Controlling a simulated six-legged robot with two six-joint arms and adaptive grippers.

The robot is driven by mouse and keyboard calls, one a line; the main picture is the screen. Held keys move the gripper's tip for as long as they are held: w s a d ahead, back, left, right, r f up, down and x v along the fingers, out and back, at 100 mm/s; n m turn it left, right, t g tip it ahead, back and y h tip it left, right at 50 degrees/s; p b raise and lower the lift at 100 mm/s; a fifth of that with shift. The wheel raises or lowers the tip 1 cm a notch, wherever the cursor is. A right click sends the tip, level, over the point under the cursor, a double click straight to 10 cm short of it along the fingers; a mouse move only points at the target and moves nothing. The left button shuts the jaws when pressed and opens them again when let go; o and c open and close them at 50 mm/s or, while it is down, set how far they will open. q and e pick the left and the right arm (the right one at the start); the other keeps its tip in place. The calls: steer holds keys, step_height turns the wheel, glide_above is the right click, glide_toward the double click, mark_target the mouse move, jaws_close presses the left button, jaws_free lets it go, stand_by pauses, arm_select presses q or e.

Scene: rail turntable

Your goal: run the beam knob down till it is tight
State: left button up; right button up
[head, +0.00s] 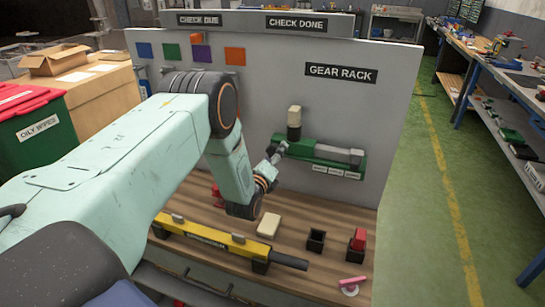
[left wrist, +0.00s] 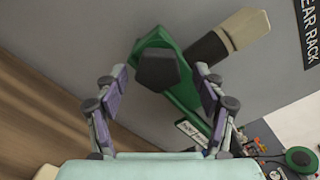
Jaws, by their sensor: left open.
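A green beam tool (head: 300,150) with a grey bar and small white labels is at the grey panel, under the GEAR RACK sign. It also shows as a green body (left wrist: 183,93) in the left wrist view. A dark, faceted knob (left wrist: 158,72) stands out at its near end there. My left gripper (head: 278,152) is at the beam's left end in the head view. In the left wrist view its open fingers (left wrist: 162,68) are on either side of the knob, with gaps showing. The gripper hides the knob in the head view. My right gripper is not in view.
A beige block (head: 294,116) on a dark base sticks up from the beam. On the wooden bench below lie a yellow tool with a black bar (head: 215,238), a cream block (head: 269,224), a black holder (head: 316,240) and a red-topped one (head: 358,239). A pink item (head: 351,283) lies front right.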

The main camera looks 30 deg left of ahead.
arm_select(q)
steer(key=v, duration=1.2)
steer(key=shift+f, duration=0.1)
